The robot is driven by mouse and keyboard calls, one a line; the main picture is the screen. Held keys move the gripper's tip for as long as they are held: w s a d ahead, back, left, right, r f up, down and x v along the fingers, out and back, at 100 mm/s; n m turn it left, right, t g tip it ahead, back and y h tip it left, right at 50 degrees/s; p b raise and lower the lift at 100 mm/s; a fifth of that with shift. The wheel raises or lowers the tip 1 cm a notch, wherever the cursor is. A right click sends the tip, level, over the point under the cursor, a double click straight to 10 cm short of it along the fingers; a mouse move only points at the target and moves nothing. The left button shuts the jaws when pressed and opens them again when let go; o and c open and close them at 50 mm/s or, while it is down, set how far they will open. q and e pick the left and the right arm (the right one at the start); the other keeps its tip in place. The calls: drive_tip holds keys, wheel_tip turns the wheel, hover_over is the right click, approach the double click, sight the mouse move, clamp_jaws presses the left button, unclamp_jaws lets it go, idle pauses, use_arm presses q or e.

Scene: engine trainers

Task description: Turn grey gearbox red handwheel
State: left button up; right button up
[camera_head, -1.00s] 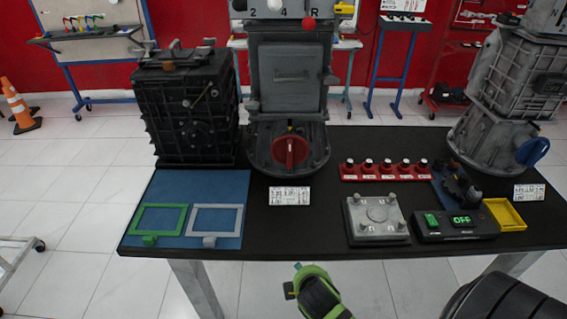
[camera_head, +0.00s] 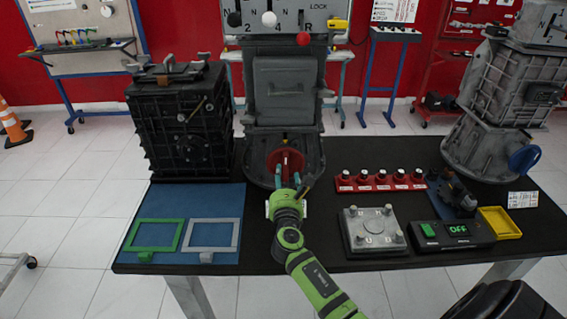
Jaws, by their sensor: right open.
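The red handwheel (camera_head: 286,157) sits low on the front of the grey gearbox (camera_head: 285,100) in the middle of the table. My right gripper (camera_head: 288,176) is open in front of the handwheel, with its fingers pointing at it on either side of the lower part. Whether the fingers touch the wheel cannot be told. The green arm hides the area just below the wheel and most of the white label there. My left gripper is not in view.
A black gearbox (camera_head: 180,120) stands close on the left. A red strip of knobs (camera_head: 380,181), a grey plate (camera_head: 372,232) and a black OFF box (camera_head: 451,233) lie to the right. Another grey gearbox with a blue handwheel (camera_head: 525,158) stands far right.

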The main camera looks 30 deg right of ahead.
sight(284, 162)
drive_tip(key=x, duration=0.7)
drive_tip(key=shift+r+b, duration=0.1)
drive_tip(key=shift+b, duration=0.2)
clamp_jaws()
